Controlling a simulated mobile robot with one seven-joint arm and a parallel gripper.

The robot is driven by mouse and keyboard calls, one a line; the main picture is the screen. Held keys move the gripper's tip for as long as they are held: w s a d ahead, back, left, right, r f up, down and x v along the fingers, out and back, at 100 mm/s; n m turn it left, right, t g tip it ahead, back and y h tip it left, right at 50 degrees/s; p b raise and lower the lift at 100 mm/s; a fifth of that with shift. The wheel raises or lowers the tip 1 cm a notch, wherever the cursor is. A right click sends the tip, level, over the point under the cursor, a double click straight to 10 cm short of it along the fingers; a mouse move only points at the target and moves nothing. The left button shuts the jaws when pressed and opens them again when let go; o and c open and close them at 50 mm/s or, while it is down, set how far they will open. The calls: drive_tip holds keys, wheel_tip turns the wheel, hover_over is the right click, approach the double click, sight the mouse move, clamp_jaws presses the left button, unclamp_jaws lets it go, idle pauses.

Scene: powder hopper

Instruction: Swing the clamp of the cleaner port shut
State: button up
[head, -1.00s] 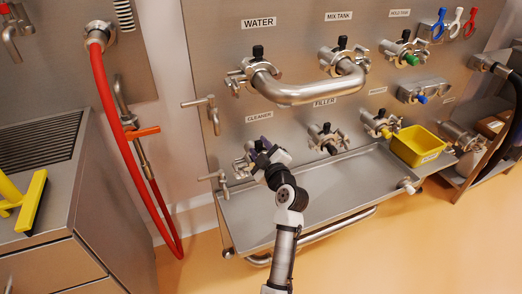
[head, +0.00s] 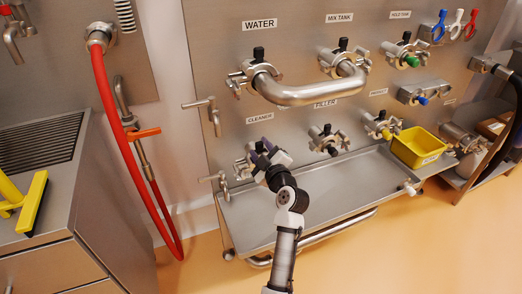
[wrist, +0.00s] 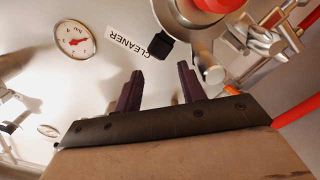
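The cleaner port (head: 241,167) is on the steel panel below its CLEANER label, partly hidden behind my gripper (head: 262,149) in the head view. In the wrist view the round metal port (wrist: 182,14) is at the top right, with a red-orange part inside. A black knob (wrist: 160,45) sits at its rim, beyond my fingertips. A metal clamp piece with a rounded end (wrist: 209,66) is close to my right finger; I cannot tell whether they touch. My gripper (wrist: 160,70) has its two dark purple fingers apart, with nothing visible between them. How far the clamp stands open is unclear.
The CLEANER label (wrist: 128,40) and a round gauge (wrist: 74,40) are on the panel. The filler port (head: 328,140) is to the right. A steel tray (head: 315,190) lies below the ports, with a yellow bin (head: 414,147) at its right. A red hose (head: 118,130) hangs left.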

drive_tip(key=b+v, duration=0.2)
drive_tip(key=v, duration=0.7)
drive_tip(key=shift+b, duration=0.35)
